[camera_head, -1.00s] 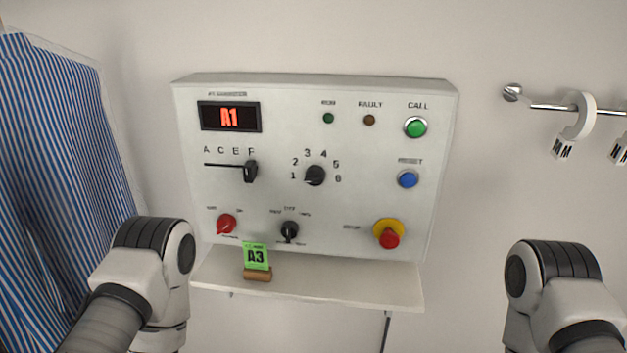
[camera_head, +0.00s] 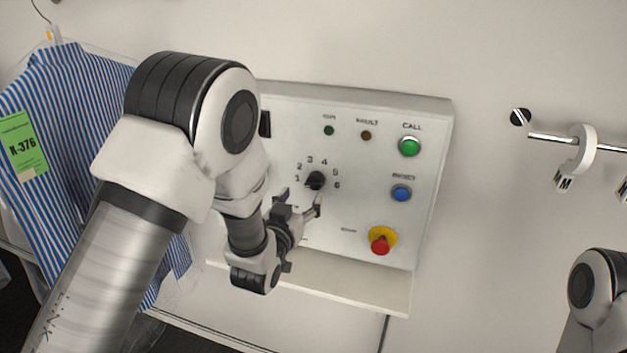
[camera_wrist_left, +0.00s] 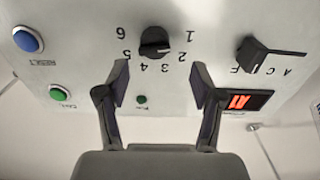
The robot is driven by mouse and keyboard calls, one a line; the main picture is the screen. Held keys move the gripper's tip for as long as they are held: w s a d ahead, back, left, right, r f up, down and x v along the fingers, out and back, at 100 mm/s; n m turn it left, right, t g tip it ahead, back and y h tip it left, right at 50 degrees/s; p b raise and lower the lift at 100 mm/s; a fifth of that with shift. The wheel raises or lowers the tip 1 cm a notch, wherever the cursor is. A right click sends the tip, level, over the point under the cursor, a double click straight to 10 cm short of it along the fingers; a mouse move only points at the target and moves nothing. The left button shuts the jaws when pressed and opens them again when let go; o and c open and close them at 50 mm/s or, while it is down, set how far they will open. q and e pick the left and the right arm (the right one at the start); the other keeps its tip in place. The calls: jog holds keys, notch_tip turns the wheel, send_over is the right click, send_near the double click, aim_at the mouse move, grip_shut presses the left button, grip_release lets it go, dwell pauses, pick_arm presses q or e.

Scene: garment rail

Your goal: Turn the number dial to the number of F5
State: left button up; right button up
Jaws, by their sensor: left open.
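The number dial (camera_head: 316,180) is a black knob ringed by numbers 1 to 6 on the white panel (camera_head: 360,190). In the upside-down left wrist view the dial (camera_wrist_left: 154,42) shows a white mark on its side toward 1 and 2. My left gripper (camera_head: 300,203) is open and empty, just below and left of the dial. Its fingers (camera_wrist_left: 159,84) are spread around the line to the dial, apart from it. The red display (camera_wrist_left: 240,101) seems to read A1. My right gripper is out of view.
A green button (camera_head: 409,146), blue button (camera_head: 401,193) and red stop button (camera_head: 381,244) are on the panel's right side. A shelf (camera_head: 360,287) juts out below. Striped shirts (camera_head: 75,110) hang at left. A rail (camera_head: 555,137) is at right.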

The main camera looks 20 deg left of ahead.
aim_at(312, 186)
pick_arm(q)
jog(key=w+p, duration=0.1)
jog(key=w, duration=0.2)
jog(key=w+d+p, duration=0.1)
jog(key=w, duration=0.1)
jog(key=shift+w+d, duration=0.2)
jog(key=shift+w, duration=0.2)
jog(key=shift+a, duration=0.35)
jog(key=shift+c, duration=0.4)
jog(key=shift+f, duration=0.1)
jog(key=c, duration=0.5)
jog(key=shift+d, duration=0.15)
jog(key=c, duration=0.5)
jog(key=shift+c, duration=0.2)
